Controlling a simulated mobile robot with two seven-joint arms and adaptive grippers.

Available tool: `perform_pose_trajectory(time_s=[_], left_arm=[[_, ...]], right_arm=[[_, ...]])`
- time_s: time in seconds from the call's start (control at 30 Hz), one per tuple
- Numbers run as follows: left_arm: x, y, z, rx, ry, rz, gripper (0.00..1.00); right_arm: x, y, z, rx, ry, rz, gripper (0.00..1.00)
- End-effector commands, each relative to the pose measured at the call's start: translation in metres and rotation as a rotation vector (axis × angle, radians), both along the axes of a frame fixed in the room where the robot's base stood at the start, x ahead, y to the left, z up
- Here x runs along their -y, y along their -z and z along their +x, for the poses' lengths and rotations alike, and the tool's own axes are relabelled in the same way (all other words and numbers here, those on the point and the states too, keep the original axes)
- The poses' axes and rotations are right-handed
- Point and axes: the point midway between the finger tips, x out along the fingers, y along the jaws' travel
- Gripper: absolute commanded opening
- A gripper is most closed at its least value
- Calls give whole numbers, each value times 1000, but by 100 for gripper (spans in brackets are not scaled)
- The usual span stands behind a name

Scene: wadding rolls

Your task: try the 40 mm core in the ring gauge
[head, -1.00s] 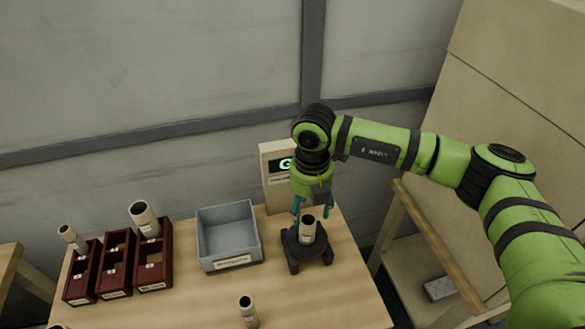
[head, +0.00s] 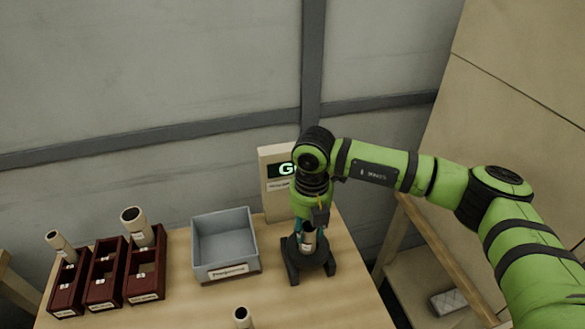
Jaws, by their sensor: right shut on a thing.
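A cardboard core (head: 308,240) stands upright in the black ring gauge (head: 293,268) on the right part of the table. I cannot read its size. My right gripper (head: 308,228) points down over the gauge and is shut on the upper part of this core. The gripper hides the core's top, and how deep the core sits in the ring is hard to tell. My left gripper is out of view.
A grey bin (head: 226,270) stands left of the gauge. Dark red racks (head: 104,287) further left hold cores, one tall (head: 136,227). Another core (head: 243,317) stands at the front edge. A display box (head: 272,205) is behind the gauge.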

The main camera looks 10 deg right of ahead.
Motion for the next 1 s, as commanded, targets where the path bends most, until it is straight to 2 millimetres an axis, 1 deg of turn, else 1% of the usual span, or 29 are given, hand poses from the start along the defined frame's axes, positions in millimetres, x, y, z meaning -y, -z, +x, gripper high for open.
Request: perform_pose_trajectory(time_s=[0.37, 1.0], left_arm=[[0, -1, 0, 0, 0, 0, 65], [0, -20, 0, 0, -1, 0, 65]], right_arm=[[0, 0, -1, -3, 0, -1, 19], [0, -33, 0, 0, 0, -1, 19]])
